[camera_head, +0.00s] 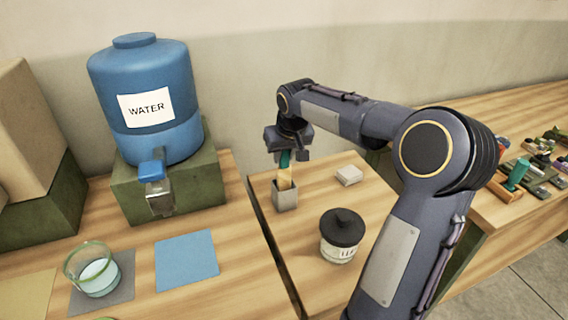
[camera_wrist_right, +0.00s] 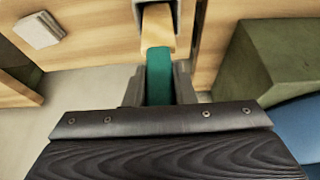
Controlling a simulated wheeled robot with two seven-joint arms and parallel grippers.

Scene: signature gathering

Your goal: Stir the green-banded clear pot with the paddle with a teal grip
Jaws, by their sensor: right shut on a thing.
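The paddle with a teal grip (camera_head: 284,160) stands upright in a small grey square holder (camera_head: 285,198), its pale wooden part reaching into the holder. My right gripper (camera_head: 285,152) is shut on the teal grip from above. In the right wrist view the teal grip (camera_wrist_right: 159,76) lies between the fingers, with the wood leading into the holder (camera_wrist_right: 140,2). The green-banded clear pot (camera_head: 92,268) stands on a grey mat at the lower left, with pale liquid inside. It is well to the left of the gripper. My left gripper is not in view.
A blue water dispenser (camera_head: 147,85) stands on a green block (camera_head: 196,190) behind the pot. A blue mat (camera_head: 187,261) lies right of the pot. A black-lidded jar (camera_head: 341,236) and a white block (camera_head: 349,175) are near the holder. Small items crowd the far right table.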

